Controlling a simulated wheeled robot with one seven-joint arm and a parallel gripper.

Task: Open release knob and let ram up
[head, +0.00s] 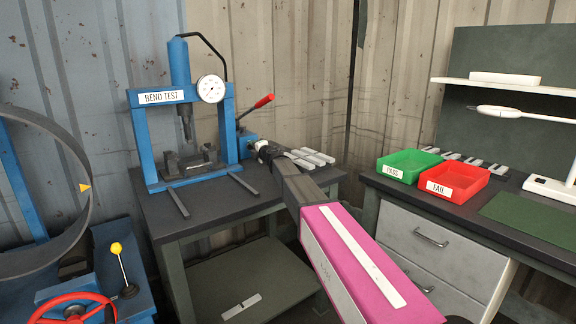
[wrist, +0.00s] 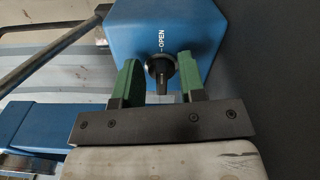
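The black release knob (wrist: 161,70) sits on the face of the blue pump block (wrist: 190,25), beside a white OPEN mark (wrist: 162,42). My gripper (wrist: 157,76) has its green fingers spread either side of the knob. A small gap shows at the left finger; I cannot tell if the right finger touches. In the head view my gripper (head: 265,150) is at the right side of the pump block (head: 245,143), and the knob is hidden. The ram (head: 187,125) hangs from the blue BEND TEST frame (head: 140,125), above the dark lower fixture (head: 190,162).
A red-handled pump lever (head: 257,106) rises behind the pump. Pale metal strips (head: 310,157) lie on the dark bench (head: 230,208) beside my gripper. A green PASS bin (head: 408,165) and red FAIL bin (head: 455,182) stand on the right bench. A dial gauge (head: 210,88) is on the frame.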

